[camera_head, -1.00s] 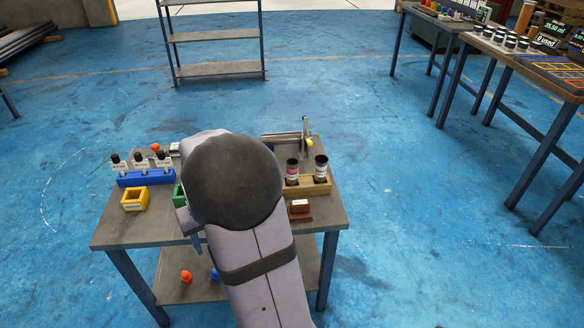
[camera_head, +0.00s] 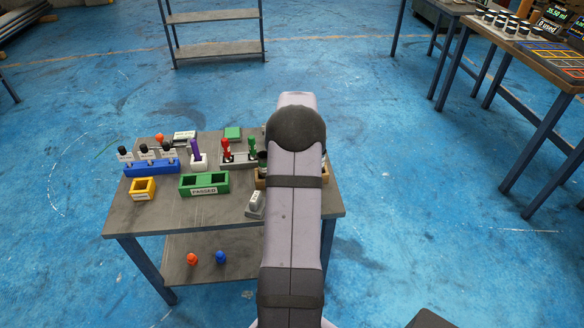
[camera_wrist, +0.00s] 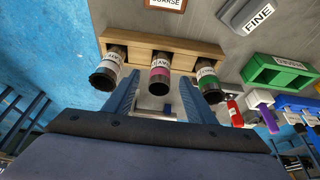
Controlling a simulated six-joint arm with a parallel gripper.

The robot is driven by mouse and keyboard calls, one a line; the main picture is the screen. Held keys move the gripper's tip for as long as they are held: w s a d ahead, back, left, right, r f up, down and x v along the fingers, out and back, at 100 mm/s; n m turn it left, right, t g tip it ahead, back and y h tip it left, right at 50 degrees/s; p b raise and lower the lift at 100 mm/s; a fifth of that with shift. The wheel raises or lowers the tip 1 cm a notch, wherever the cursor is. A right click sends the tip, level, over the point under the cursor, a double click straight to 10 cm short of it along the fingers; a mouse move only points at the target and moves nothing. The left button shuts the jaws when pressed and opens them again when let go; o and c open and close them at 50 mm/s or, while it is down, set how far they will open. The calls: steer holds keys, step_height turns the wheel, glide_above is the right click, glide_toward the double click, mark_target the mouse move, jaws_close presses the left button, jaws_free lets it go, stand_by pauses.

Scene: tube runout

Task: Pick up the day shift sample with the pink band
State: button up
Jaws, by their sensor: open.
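The pink-banded sample (camera_wrist: 160,73) is a tube with a dark end, in the middle of a wooden rack (camera_wrist: 190,45) in the wrist view. A white-labelled tube (camera_wrist: 109,68) stands to its left and a green-banded tube (camera_wrist: 207,82) to its right. The small label lettering is hard to read. My gripper (camera_wrist: 159,82) is open and empty, its two fingers pointing at the rack on either side of the pink-banded tube; I cannot tell whether they touch it. In the head view my arm hides the gripper and most of the wooden rack (camera_head: 259,182).
Red and green upright items (camera_head: 238,149) stand behind the rack's left side. A grey FINE block (camera_head: 255,205) sits in front.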

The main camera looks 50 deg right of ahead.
steer(key=shift+p+x, duration=0.7)
steer(key=shift+x, duration=2.45)
steer(key=shift+w, duration=0.2)
steer(key=shift+d+r, duration=0.1)
steer(key=c, duration=1.2)
